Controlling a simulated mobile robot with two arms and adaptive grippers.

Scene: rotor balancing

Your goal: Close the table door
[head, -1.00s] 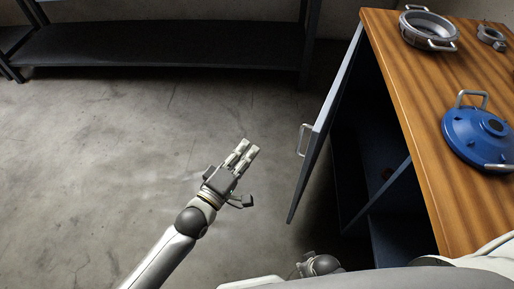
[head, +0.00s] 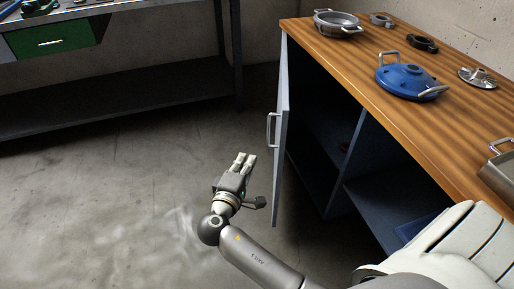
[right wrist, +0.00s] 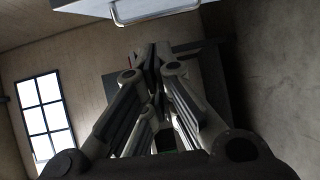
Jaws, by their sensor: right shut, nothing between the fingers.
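The table door (head: 281,165) is a grey-blue panel on the left end of the wooden-topped table (head: 345,70). It stands open, swung out, and shows the dark inside of the cabinet. A light bar handle (head: 271,129) sits on its outer face. My right gripper (head: 245,160) is shut and empty, over the floor to the left of the door, a little below the handle in the picture and apart from it. In the right wrist view, the fingers (right wrist: 152,62) are together, and the handle (right wrist: 155,14) shows at the top. My left gripper is not in view.
On the tabletop are a blue lid (head: 406,80), a grey pot-like ring (head: 336,24) and smaller metal parts. A dark bench (head: 120,105) with a green drawer (head: 52,41) stands at the back left. The floor (head: 110,200) left of the door is clear.

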